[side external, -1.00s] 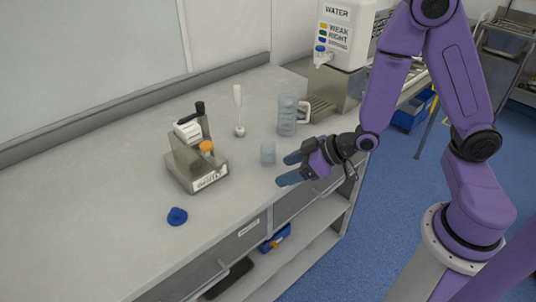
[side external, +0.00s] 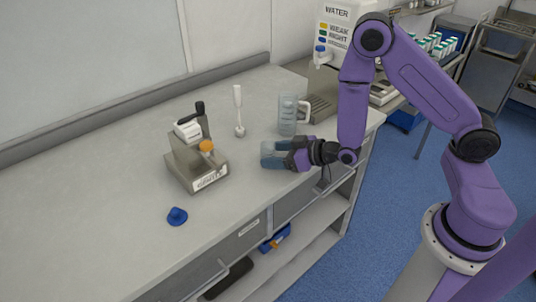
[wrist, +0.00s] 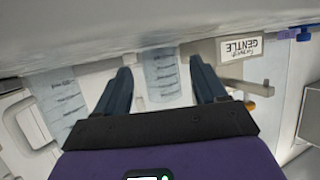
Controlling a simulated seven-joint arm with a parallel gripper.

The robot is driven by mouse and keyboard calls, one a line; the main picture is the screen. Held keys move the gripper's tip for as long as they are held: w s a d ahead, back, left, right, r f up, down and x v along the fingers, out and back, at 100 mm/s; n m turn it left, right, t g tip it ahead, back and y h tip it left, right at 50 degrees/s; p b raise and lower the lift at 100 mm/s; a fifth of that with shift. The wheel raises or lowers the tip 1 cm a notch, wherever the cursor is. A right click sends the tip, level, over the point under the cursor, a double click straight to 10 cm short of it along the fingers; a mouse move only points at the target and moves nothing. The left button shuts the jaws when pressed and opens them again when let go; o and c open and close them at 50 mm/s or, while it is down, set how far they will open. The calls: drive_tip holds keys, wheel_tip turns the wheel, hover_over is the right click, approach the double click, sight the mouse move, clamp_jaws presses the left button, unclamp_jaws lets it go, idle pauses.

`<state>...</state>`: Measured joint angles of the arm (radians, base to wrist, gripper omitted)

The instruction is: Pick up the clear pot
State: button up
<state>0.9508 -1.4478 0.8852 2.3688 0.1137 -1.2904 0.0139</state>
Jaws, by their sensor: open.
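The clear pot (wrist: 163,78) is a small, see-through cup with graduation marks, standing on the worktop. In the wrist view it lies between the two dark blue fingers of my gripper (wrist: 160,66). A gap shows on each side, so the fingers do not appear to touch it. In the side view my gripper (side external: 272,154) is open, low over the worktop near its front edge. Its fingers largely hide the pot there.
A clear jug with a handle (side external: 288,116) stands just behind my gripper. A grey stand with an orange cap (side external: 196,160) is to the left. A white upright tool (side external: 238,110) and a blue knob-like piece (side external: 177,216) are also on the worktop (side external: 90,200).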

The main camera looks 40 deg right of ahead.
drive_tip(key=shift+x, duration=1.25)
drive_tip(key=c, duration=1.1)
drive_tip(key=shift+o, duration=0.2)
wheel_tip(320, 180, up, 9)
drive_tip(key=w+d+f+m+h, duration=0.1)
drive_tip(key=w+d+m+h, duration=0.4)
drive_tip(key=w+m+h, duration=0.4)
drive_tip(key=shift+w+f+h, duration=0.15)
drive_tip(key=shift+f+h, duration=0.1)
drive_tip(key=shift+h, duration=0.45)
